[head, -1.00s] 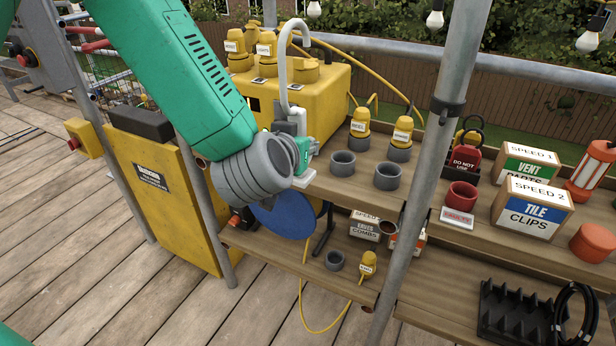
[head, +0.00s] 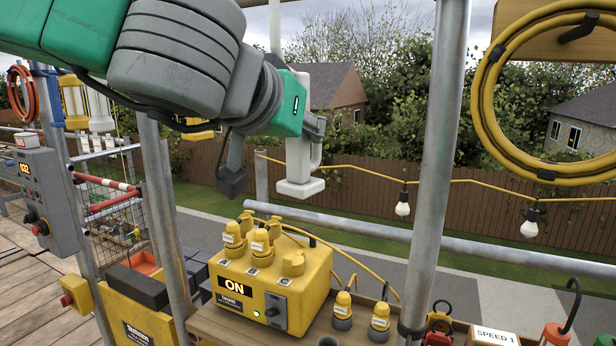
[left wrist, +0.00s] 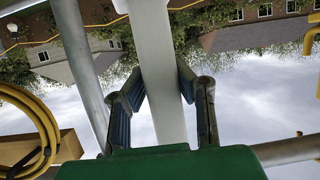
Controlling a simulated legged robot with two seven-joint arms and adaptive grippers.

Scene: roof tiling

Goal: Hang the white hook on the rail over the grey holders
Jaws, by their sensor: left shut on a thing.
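The white hook (head: 299,160) is upright in my left gripper (head: 312,128) in the head view, with its block-like foot at the bottom. Its upper end is hidden behind my wrist or above the frame. In the left wrist view the two dark fingers (left wrist: 162,95) close on both sides of its pale flat stem (left wrist: 158,45). The grey holders are at the bottom of the head view, one (head: 342,323) and another (head: 378,335) under yellow plugs. A grey horizontal rail (head: 450,241) runs behind them, lower than the hook. I cannot tell whether an upper rail lies out of frame.
A yellow power box (head: 262,290) with plugs stands below the hook. An upright grey pole (head: 436,150) stands to the right, and a coiled yellow hose (head: 484,95) hangs beyond it. A yellow cable with bulbs (head: 403,207) crosses behind.

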